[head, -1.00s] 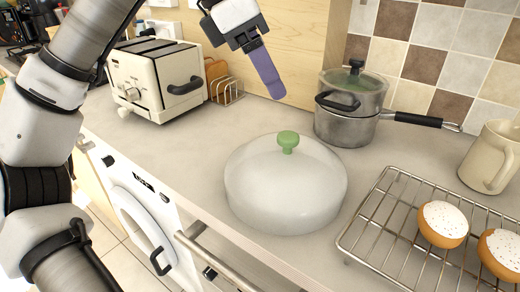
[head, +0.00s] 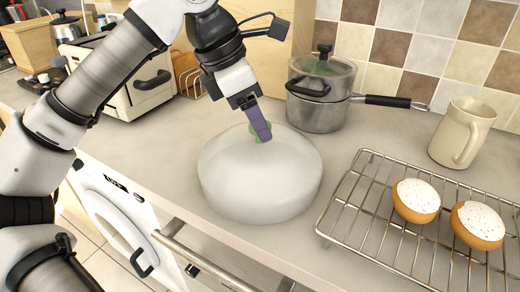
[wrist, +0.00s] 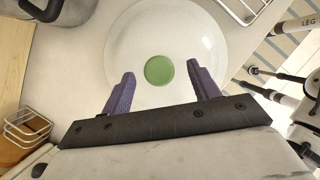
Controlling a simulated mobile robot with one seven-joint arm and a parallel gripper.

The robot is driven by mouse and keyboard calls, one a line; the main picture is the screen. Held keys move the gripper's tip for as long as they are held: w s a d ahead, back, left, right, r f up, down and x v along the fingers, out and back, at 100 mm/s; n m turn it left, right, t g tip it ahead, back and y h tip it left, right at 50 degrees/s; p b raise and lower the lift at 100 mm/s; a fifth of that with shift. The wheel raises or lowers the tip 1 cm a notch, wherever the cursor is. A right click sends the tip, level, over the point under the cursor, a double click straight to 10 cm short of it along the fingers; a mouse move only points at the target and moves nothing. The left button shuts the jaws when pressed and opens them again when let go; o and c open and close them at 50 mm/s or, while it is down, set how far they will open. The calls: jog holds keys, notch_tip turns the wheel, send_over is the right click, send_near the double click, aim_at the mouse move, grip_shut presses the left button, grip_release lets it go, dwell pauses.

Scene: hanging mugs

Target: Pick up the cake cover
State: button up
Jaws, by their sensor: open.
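The cake cover (head: 258,180) is a clear, low dome with a green knob on top, standing on the grey counter in the middle of the head view. In the wrist view the cake cover (wrist: 205,40) lies just beyond my fingers, its round green knob (wrist: 159,70) centred between and slightly ahead of the fingertips. My gripper (head: 262,133) has purple fingers and hangs over the knob, hiding most of it in the head view. In the wrist view my gripper (wrist: 160,75) is open, with a finger on either side and nothing held.
A wire rack (head: 358,202) with two white-topped cakes stands right of the cover. A lidded saucepan (head: 318,110) is behind it, a beige mug (head: 460,135) at right. A cream toaster (head: 115,95) stands behind my arm. The counter in front of the saucepan is clear.

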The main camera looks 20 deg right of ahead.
jog(key=x, duration=0.2)
jog(key=shift+d+f, duration=0.2)
jog(key=shift+f, duration=0.1)
jog(key=shift+c, duration=0.3)
grip_shut()
